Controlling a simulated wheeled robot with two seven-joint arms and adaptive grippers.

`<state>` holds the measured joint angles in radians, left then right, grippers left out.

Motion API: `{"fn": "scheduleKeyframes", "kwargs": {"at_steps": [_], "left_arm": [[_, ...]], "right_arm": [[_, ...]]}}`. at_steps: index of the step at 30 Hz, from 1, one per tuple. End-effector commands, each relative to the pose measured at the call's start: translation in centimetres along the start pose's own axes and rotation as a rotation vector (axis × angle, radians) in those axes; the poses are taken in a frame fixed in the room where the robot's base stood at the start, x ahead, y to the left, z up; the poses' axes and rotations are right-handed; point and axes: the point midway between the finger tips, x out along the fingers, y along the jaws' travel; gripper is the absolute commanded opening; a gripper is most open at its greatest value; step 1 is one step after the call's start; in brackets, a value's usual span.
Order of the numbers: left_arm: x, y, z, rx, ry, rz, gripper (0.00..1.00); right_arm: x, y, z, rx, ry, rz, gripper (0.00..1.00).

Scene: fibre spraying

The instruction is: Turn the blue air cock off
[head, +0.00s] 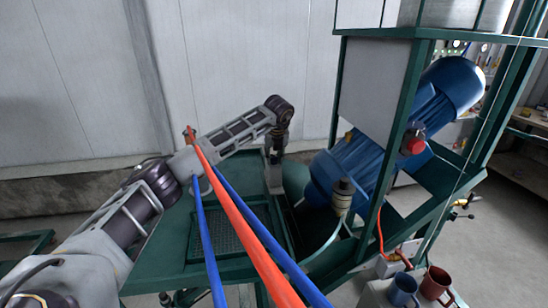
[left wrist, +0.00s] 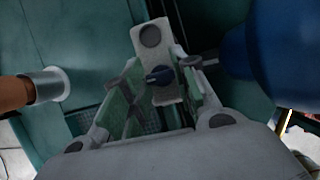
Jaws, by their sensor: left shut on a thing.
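The handle lies roughly crosswise on the plate. My left gripper (left wrist: 155,78) has its two fingers on either side of the handle and is shut on it; the exact contact is hard to see. In the head view my left gripper (head: 274,157) points down at the pale plate (head: 274,181) on the green machine, and the cock is hidden there. My right gripper is not in view.
Red (head: 240,238) and blue (head: 264,232) hoses cross in front of the green machine bed (head: 165,235). A big blue motor (head: 452,84) and green frame (head: 394,120) stand right of the gripper. Two mugs (head: 403,289) (head: 435,283) stand at lower right. A pale wall is behind.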

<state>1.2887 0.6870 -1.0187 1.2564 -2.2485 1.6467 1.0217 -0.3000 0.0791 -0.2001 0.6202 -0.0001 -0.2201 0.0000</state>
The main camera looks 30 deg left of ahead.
Motion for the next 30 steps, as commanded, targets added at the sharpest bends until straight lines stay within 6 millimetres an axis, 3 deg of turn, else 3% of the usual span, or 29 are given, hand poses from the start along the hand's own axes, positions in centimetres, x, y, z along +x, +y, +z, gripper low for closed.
{"fn": "scheduleKeyframes", "kwargs": {"at_steps": [17,18,23,30], "left_arm": [[-0.12,-0.05,0.1,-0.04,-0.002,0.015,0.04],[-0.12,-0.05,0.1,-0.04,-0.002,0.015,0.3],[-0.09,-0.04,0.07,-0.039,-0.001,0.015,0.5],[-0.04,-0.04,0.02,-0.039,-0.001,0.016,0.5]], "right_arm": [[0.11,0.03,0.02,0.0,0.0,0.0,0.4],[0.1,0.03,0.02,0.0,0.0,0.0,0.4],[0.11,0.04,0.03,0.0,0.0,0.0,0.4],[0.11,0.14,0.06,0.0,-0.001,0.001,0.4]]}}
